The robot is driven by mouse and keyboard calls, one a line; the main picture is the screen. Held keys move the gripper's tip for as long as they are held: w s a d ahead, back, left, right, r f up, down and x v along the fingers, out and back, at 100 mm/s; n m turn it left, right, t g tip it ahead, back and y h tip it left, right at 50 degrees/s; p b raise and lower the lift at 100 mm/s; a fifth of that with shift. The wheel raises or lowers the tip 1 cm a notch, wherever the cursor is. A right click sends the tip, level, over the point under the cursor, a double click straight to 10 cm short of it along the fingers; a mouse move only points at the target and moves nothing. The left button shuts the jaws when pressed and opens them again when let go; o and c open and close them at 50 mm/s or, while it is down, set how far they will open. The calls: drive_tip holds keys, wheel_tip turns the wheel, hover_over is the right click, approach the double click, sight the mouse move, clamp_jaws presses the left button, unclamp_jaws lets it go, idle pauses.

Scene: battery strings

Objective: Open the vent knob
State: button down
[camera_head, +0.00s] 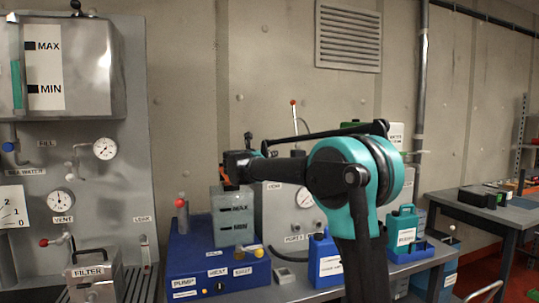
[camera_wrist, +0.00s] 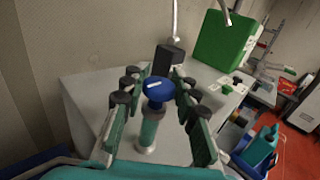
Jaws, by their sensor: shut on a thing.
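A round blue knob (camera_wrist: 158,91) with a white mark on top stands on a short grey-green post (camera_wrist: 149,130) in the wrist view. My gripper (camera_wrist: 156,75) has its two fingers on the left and right sides of this knob and is shut on it. In the head view my gripper (camera_head: 238,166) is above the translucent MAX/MIN tank, and the knob is hidden there. A VENT label (camera_head: 63,219) is on the left panel below a gauge.
A grey box top (camera_wrist: 95,92) lies below the knob, with a black block (camera_wrist: 170,61) and a green container (camera_wrist: 223,40) beyond. In the head view a blue pump unit (camera_head: 195,260), a blue jug (camera_head: 325,262) and a teal jug (camera_head: 403,232) crowd the bench.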

drive_tip(key=c, duration=1.2)
unclamp_jaws()
drive_tip(key=v, duration=1.2)
